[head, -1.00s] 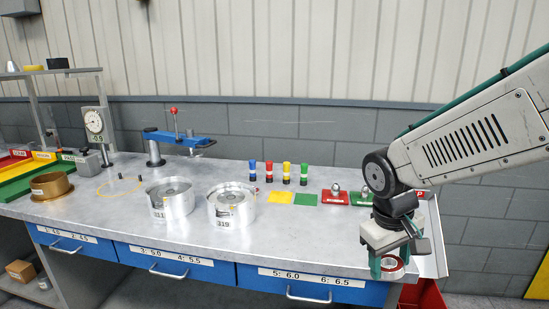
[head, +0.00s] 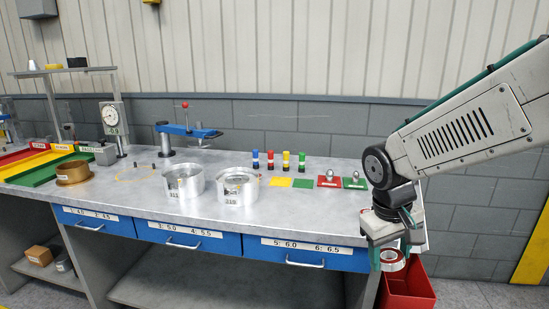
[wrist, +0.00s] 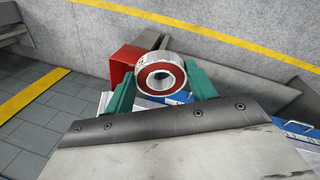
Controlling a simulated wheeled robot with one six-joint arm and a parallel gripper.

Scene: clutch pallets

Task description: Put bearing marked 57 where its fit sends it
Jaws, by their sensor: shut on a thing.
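My gripper (head: 388,257) is at the right, in front of the bench's right end. It is shut on a bearing (head: 393,261), a metal ring with a red face. In the wrist view the bearing (wrist: 161,76) sits between the two green fingers; a small dark mark shows on its rim but I cannot read it. On the bench (head: 130,205) stand two silver housings, the left housing (head: 184,181) and the right housing (head: 237,188), with labels too small to read. A yellow pad (head: 280,182), a green pad (head: 303,183), a red plate (head: 328,182) and a green plate (head: 354,184) lie to their right.
A red bin (head: 407,290) stands on the floor below the gripper. Several coloured posts (head: 286,160) stand behind the pads. Blue drawers (head: 305,255) line the front.

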